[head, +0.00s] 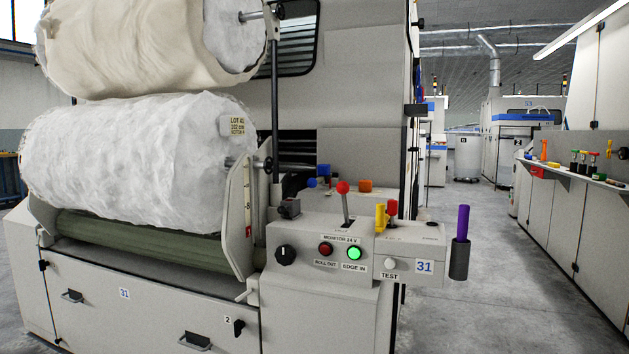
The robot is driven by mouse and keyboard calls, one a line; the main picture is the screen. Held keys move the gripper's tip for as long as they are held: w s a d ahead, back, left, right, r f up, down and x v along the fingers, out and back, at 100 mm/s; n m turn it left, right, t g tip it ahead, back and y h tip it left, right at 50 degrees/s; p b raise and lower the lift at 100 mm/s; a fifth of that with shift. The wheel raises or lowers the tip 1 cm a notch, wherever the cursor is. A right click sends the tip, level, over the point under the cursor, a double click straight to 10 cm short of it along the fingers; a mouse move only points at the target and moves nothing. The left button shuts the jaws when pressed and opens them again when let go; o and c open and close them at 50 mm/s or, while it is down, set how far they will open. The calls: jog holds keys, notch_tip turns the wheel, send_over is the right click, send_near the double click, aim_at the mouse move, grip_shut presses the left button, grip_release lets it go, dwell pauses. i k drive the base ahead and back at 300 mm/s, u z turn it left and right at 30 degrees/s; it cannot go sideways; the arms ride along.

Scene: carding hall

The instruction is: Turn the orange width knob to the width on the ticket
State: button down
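A yellowish ticket (238,126) is on the right side of the lower white cotton roll (120,160). Its small print seems to read a lot number and a width near 102 cm, but I cannot be sure of the digits. An orange block-like piece (366,186) stands behind the top of the grey control console (330,222). It may be the orange width knob; its lower part is hidden and no setting on it can be read. My gripper is not in view.
The console carries a black knob (285,255), a red-topped lever (343,188), a red button (325,249) and a lit green button (353,253). A purple-handled tool (462,222) sits in a holder at right. The aisle floor (490,250) is open; a shelf (580,178) with small tools lines the right.

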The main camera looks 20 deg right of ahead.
aim_at(364, 186)
jog(key=z, duration=0.75)
jog(key=i, duration=1)
jog(key=z, duration=0.15)
